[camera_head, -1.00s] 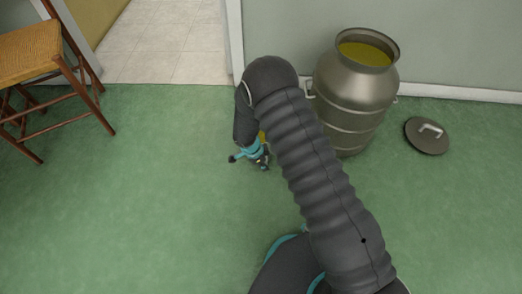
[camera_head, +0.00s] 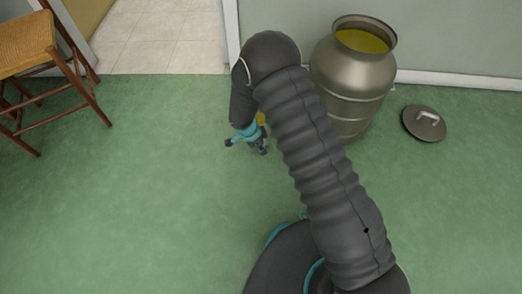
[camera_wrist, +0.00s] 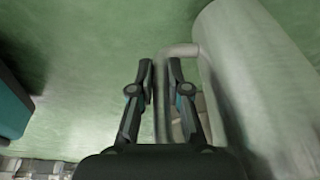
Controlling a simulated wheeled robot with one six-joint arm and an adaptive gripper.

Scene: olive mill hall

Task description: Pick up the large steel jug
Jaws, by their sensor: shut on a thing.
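In the wrist view the large steel jug (camera_wrist: 255,75) is a pale grey, rounded metal body on the right, close beside my gripper. Its tube handle (camera_wrist: 182,49) bends out to the left and runs down between my fingers. My gripper (camera_wrist: 160,70) is shut on this handle. In the head view my gripper (camera_head: 247,138) is partly visible below the end of my arm. My arm hides most of what it holds there, and a small yellow patch shows beside it. The jug cannot be made out clearly in the head view.
A big steel can (camera_head: 352,75) holding yellow-green liquid stands by the wall, right of my arm. Its round lid (camera_head: 424,123) lies on the floor beside it. A wooden chair (camera_head: 28,50) stands at the left. The green floor at the left and front is clear.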

